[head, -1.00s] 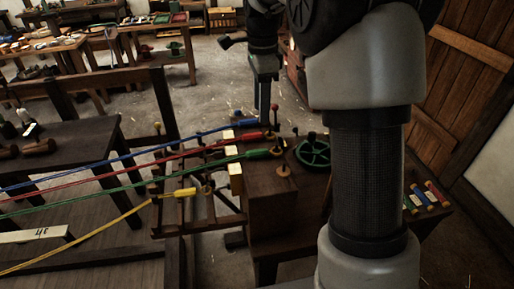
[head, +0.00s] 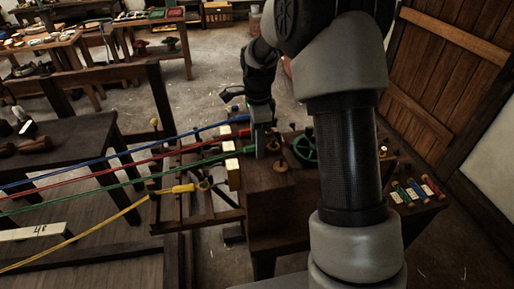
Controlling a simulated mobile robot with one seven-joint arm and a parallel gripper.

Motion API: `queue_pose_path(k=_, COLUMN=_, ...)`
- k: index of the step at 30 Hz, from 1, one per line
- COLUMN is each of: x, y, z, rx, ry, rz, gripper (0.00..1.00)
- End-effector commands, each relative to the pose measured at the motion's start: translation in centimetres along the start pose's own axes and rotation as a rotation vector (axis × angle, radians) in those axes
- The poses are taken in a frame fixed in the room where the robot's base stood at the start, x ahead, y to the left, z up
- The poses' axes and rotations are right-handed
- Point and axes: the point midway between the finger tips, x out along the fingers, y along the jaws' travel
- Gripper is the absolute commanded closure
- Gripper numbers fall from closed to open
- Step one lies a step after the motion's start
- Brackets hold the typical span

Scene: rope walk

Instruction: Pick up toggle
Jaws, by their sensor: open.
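My gripper (head: 259,152) points down over the dark wooden block (head: 265,195), at the ends of the coloured ropes. It is open; its fingers hide part of the red and green rope ends, and I see nothing held. A small wooden peg on a round base (head: 281,167) stands on the block just right of the fingers. I cannot tell which piece is the toggle. The blue rope (head: 140,148), red rope (head: 130,163) and green rope (head: 130,180) run to the block. The yellow rope's end (head: 183,188) hangs left of it, with a loop at its tip.
A green handwheel (head: 305,148) is right of the gripper. Several coloured cylinders with pale labels (head: 415,192) lie on the right end of the bench. Wooden racks and a dark table (head: 75,135) stand left. My arm covers the middle right.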

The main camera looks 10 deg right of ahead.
Motion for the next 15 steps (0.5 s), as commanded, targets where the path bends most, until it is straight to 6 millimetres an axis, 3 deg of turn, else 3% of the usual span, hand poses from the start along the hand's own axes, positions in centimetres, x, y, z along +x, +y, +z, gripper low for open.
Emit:
queue_pose_path(k=7, x=0.3, y=-0.01, z=0.0, rx=0.0, ry=0.0, rz=-0.001, gripper=0.58)
queue_pose_path(k=14, x=0.27, y=-0.01, z=0.02, rx=0.0, ry=0.0, rz=-0.001, gripper=0.95)
queue_pose_path(k=15, x=0.27, y=-0.01, z=0.02, rx=0.0, ry=0.0, rz=-0.001, gripper=0.96)
